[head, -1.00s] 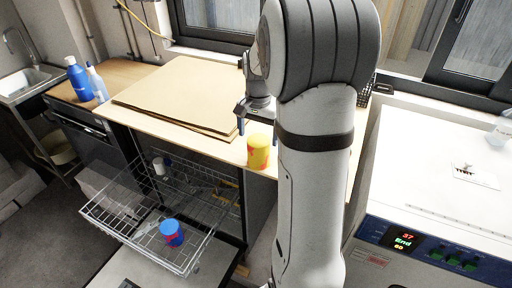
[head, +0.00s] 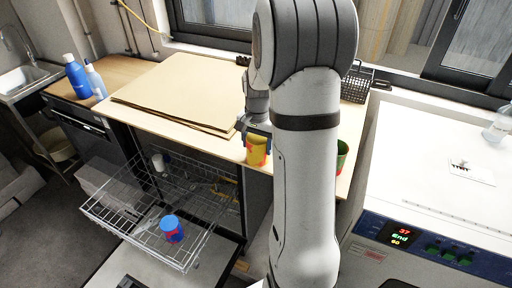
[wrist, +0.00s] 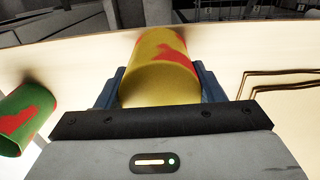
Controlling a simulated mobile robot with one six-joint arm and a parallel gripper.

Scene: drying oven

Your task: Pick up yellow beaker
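The yellow beaker (head: 256,152), with red patches, stands upright near the front edge of the wooden counter. In the wrist view the yellow beaker (wrist: 160,75) fills the space between my two blue fingers. My gripper (head: 255,132) is at the beaker from above and behind, with one finger on each side of it. The fingers are very close to its walls; I cannot tell whether they touch.
A blue and red beaker (head: 171,229) is in the pulled-out wire rack (head: 110,207) below the counter. Cardboard sheets (head: 185,95) lie on the counter's left. A black basket (head: 355,84) stands behind my arm. The white oven (head: 440,180) is at the right.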

